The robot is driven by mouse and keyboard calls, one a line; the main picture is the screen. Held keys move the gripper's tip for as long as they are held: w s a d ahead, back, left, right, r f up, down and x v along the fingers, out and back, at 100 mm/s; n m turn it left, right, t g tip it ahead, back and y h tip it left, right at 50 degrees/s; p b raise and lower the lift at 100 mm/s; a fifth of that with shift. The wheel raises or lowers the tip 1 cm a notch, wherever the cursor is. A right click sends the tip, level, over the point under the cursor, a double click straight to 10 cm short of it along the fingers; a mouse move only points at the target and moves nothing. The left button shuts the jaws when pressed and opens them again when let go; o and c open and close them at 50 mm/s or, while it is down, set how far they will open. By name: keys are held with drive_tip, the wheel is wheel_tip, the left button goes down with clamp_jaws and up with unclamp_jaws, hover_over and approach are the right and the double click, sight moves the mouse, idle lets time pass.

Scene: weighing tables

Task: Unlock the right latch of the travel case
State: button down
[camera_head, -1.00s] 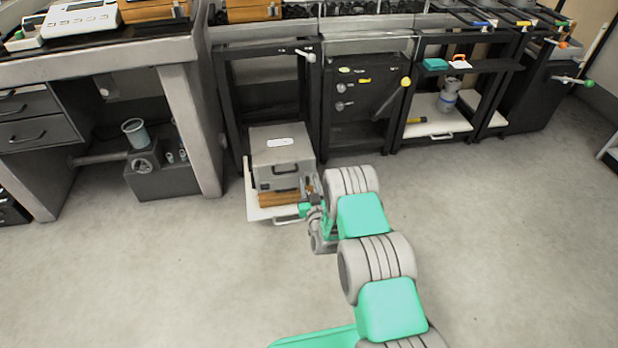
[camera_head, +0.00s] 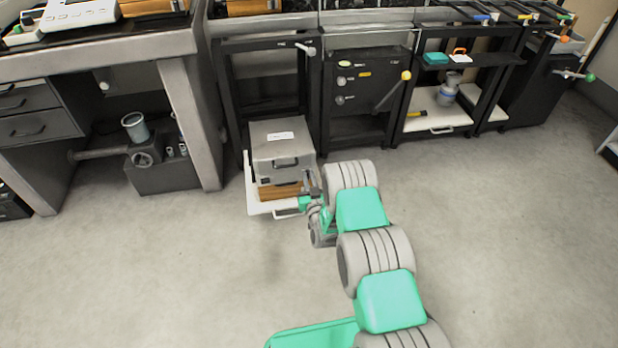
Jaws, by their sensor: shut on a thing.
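The travel case (camera_head: 281,143) is a grey box with a white label on its lid and a dark handle on its front. It sits on a brown wooden base (camera_head: 279,192) on a white pull-out shelf. My gripper (camera_head: 308,188) is at the right side of the case's front, low down near its front right corner. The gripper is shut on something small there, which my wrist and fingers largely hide. The right latch cannot be made out separately at this size.
The white shelf (camera_head: 259,206) juts out from a black frame, with its handle at the front. A black cabinet with levers (camera_head: 365,95) stands to the right. A grey desk (camera_head: 178,110) stands to the left. The floor in front is clear.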

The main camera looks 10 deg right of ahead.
idle(0.4)
drive_tip(key=shift+d+f+m+b, duration=0.2)
drive_tip(key=shift+m+b, duration=0.45)
drive_tip(key=shift+m, duration=2.35)
drive_tip(key=shift+d+f+m+b, duration=0.25)
drive_tip(key=shift+m+b, duration=0.35)
drive_tip(key=shift+m, duration=2.4)
drive_tip(key=shift+d+f+m+b, duration=0.2)
drive_tip(key=shift+m+b, duration=0.45)
drive_tip(key=shift+m, duration=2.35)
drive_tip(key=c, duration=1.4)
unclamp_jaws()
drive_tip(key=shift+c, duration=0.2)
